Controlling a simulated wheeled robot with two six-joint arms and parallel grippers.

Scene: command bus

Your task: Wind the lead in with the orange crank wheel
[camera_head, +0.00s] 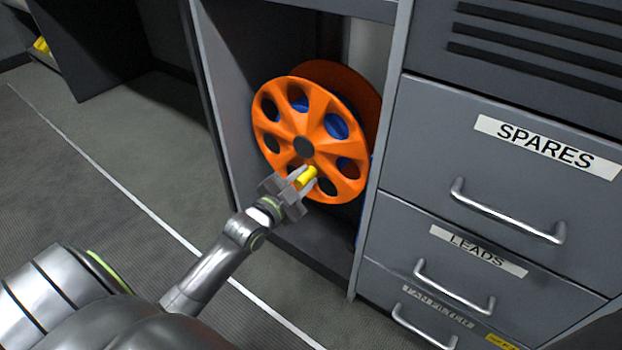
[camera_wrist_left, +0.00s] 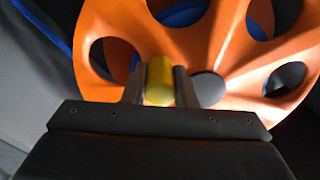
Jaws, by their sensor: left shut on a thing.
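The orange crank wheel (camera_head: 309,124) with round holes stands upright in an open cabinet bay in the head view. It fills much of the left wrist view (camera_wrist_left: 225,40). A yellow handle (camera_head: 306,176) sticks out near the lower part of the wheel's face. My left gripper (camera_head: 300,181) is shut on this handle, and in the left wrist view the yellow handle (camera_wrist_left: 159,80) sits between the two fingers. Blue lead (camera_head: 336,126) shows through the wheel's holes and behind it. My right gripper is not in view.
The bay's left side panel (camera_head: 212,110) is close to the wheel. Floor (camera_head: 120,150) at the left is clear.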

